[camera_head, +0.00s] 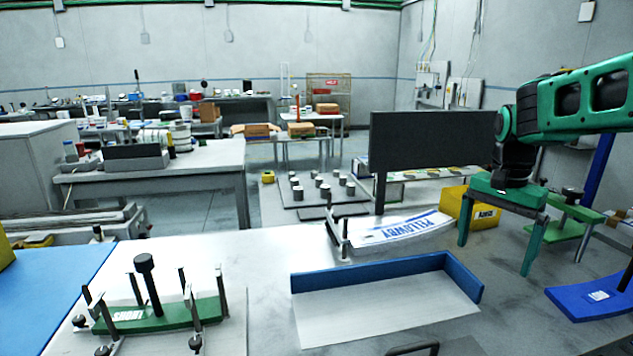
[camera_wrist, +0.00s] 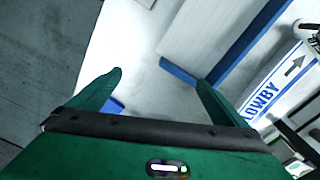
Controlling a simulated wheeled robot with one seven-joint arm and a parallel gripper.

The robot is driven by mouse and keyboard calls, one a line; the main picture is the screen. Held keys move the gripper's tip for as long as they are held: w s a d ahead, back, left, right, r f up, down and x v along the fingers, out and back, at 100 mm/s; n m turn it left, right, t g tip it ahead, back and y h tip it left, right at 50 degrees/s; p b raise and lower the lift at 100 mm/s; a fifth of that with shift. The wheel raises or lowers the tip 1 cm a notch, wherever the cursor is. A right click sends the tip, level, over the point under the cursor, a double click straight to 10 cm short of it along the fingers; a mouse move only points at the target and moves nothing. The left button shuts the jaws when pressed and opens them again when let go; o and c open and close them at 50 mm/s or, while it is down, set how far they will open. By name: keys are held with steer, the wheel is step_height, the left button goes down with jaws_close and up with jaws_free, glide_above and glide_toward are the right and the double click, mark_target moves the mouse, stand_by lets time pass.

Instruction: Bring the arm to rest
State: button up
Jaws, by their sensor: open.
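My gripper (camera_head: 497,245) is the green two-fingered end of the arm at the right of the head view. Its fingers point down and stand wide apart, with nothing between them. In the wrist view my gripper (camera_wrist: 158,85) also shows open and empty above the white table (camera_wrist: 135,40). In the head view it hangs over the right part of the table (camera_head: 275,252), near a yellow box (camera_head: 457,207) that is partly behind a finger.
A blue-edged tray (camera_head: 385,277) lies mid-table. Behind it is a curved white label stack marked PELOWBY (camera_head: 400,229). A green piece in a post fixture (camera_head: 160,316) stands front left. A blue curved piece (camera_head: 592,297) and a green clamp (camera_head: 565,215) are at right. A dark panel (camera_head: 432,142) rises behind.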

steer(key=s+d+f+n, duration=0.1)
steer(key=s+f, duration=0.1)
steer(key=s, duration=0.7)
steer(key=s+d+f+n, duration=0.2)
steer(key=s+f, duration=0.1)
steer(key=s, duration=0.6)
steer(key=s+d+f+n, duration=0.1)
steer(key=s+f, duration=0.2)
steer(key=s, duration=0.6)
steer(key=shift+d+n+y, duration=0.15)
steer(key=shift+n+y, duration=0.15)
steer(key=shift+w+f, duration=0.3)
steer(key=shift+w, duration=0.4)
